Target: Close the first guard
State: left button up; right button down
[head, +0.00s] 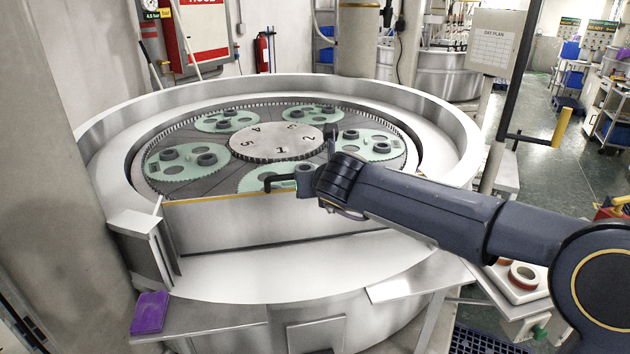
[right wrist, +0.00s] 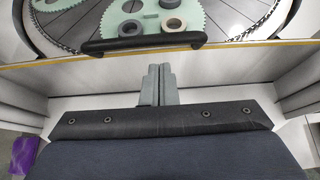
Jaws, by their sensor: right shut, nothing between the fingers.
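The guard is a pale metal panel with a yellow top edge at the front of the round lapping machine (head: 455,150). The guard (head: 250,225) stands upright in the front gap of the rim in the head view. It also spans the right wrist view (right wrist: 60,75). Its black bar handle (head: 275,180) shows at the top edge, and in the right wrist view (right wrist: 145,42) it lies just beyond my fingertips. My right gripper (head: 307,180) is shut and empty close to the handle; in the right wrist view its fingers (right wrist: 158,82) are together. My left gripper is out of view.
Inside the machine, green toothed carriers (head: 375,145) with grey rings surround a numbered centre plate (head: 275,141). A purple cloth (head: 149,312) lies on the left front ledge.

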notch_tip(320, 180, up, 10)
jog(key=w, duration=0.2)
jog(key=s+d+r+n+t+y+b, duration=0.1)
jog(key=s+d+r+n+t, duration=0.6)
jog(key=n, duration=0.4)
pick_arm(q)
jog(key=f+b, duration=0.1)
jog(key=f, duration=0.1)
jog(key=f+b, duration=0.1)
jog(key=b, duration=0.1)
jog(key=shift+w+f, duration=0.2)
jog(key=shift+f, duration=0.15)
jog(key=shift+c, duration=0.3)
pick_arm(e)
jog(key=s+d+f+n+g, duration=0.2)
jog(key=s+f+n+g, duration=0.2)
jog(key=s+f+n, duration=0.3)
jog(key=s+d+f+n+g+y, duration=0.1)
jog(key=s+f+n+g, duration=0.3)
jog(key=s+f, duration=1)
jog(key=s+d+f+n+g, duration=0.4)
jog(key=s+f+n, duration=0.7)
jog(key=f, duration=0.3)
jog(key=shift+s+g, duration=0.25)
jog(key=shift+g, duration=0.35)
